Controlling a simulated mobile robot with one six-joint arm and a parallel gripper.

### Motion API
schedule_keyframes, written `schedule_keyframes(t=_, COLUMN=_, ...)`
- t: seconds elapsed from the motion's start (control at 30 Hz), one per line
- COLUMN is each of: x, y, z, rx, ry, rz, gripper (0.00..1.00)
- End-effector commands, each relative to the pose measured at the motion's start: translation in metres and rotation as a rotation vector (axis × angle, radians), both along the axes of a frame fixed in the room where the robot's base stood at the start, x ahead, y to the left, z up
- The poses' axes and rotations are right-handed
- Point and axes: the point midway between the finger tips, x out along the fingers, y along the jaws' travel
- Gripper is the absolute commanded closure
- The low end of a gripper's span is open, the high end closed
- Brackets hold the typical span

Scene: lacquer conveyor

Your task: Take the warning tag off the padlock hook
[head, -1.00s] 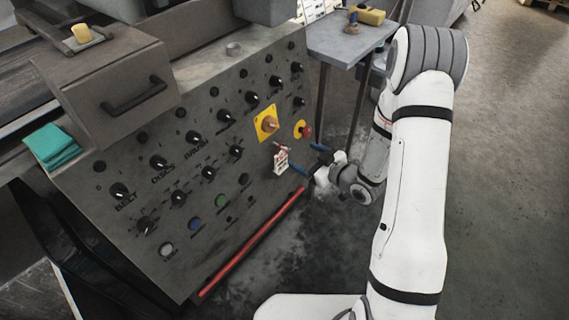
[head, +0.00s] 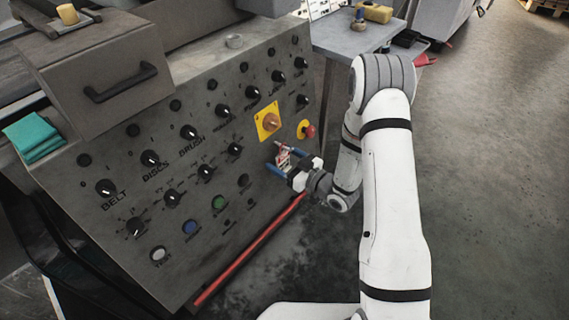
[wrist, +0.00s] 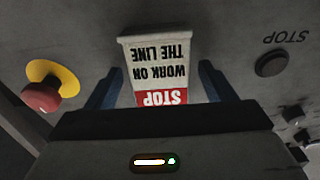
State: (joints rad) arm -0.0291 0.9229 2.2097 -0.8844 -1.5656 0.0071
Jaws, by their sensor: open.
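The warning tag (head: 283,157) hangs on the front of the grey control panel, below the yellow-backed switch. In the wrist view the tag (wrist: 158,62) appears upside down, white with black lettering "WORK ON THE LINE" and a red "STOP" band. My gripper (head: 287,162) is at the panel, its blue fingers open. In the wrist view the fingers of my gripper (wrist: 156,85) stand on either side of the tag, with gaps between. The lower part of the wrist view is blocked by the gripper body. I cannot make out the padlock hook clearly.
A red mushroom button (head: 309,131) on a yellow base sits close to the gripper; the button also shows in the wrist view (wrist: 40,96). Several black knobs cover the panel. A red bar (head: 250,250) runs along its lower edge. Open floor (head: 480,200) lies right.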

Motion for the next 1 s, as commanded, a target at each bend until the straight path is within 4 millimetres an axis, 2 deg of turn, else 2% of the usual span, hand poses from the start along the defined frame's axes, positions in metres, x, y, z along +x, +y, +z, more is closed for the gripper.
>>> schedule_keyframes(t=0.23, x=0.001, y=0.0007, z=0.0002, rx=-0.001, ry=0.001, rz=-0.001, gripper=0.24)
schedule_keyframes(t=0.8, x=0.001, y=-0.0002, z=0.0001, rx=-0.001, ry=0.001, rz=-0.002, gripper=0.71)
schedule_keyframes(t=1.0, x=0.0011, y=-0.0004, z=0.0003, rx=-0.001, ry=0.001, rz=-0.003, gripper=0.72)
